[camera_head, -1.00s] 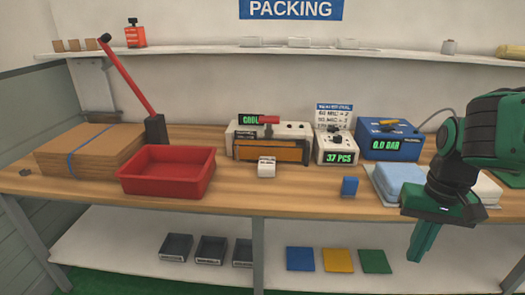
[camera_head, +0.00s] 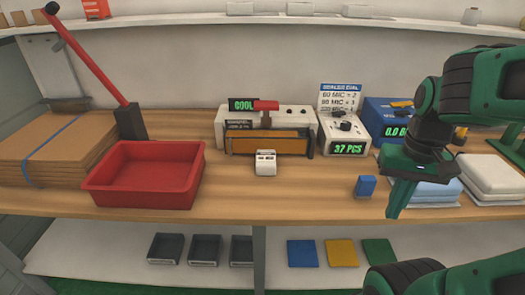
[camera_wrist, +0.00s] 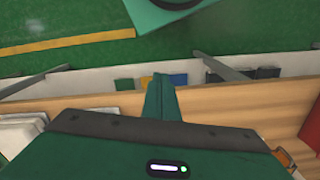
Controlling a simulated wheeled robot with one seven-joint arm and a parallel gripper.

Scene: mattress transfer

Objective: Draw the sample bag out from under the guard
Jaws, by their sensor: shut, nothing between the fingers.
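The sealer (camera_head: 225,128) stands at the back middle of the bench, with a green "COOL" display and a red handle. An amber guard (camera_head: 270,144) runs along its front. A small white block-like item (camera_head: 265,165) with dark marks sits just in front of the guard; I cannot tell whether it is the sample bag. No bag shows clearly under the guard. My gripper (camera_head: 395,208) is shut and empty, pointing down near the bench's front edge, well to the right of the sealer. Its closed fingers also show in the wrist view (camera_wrist: 163,85).
A red tray (camera_head: 140,190) and stacked cardboard (camera_head: 50,155) fill the left. A blue block (camera_head: 365,187) lies close left of my gripper. The counter (camera_head: 343,135), blue gauge box (camera_head: 383,118) and white stack (camera_head: 488,175) stand right. Bench front centre is clear.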

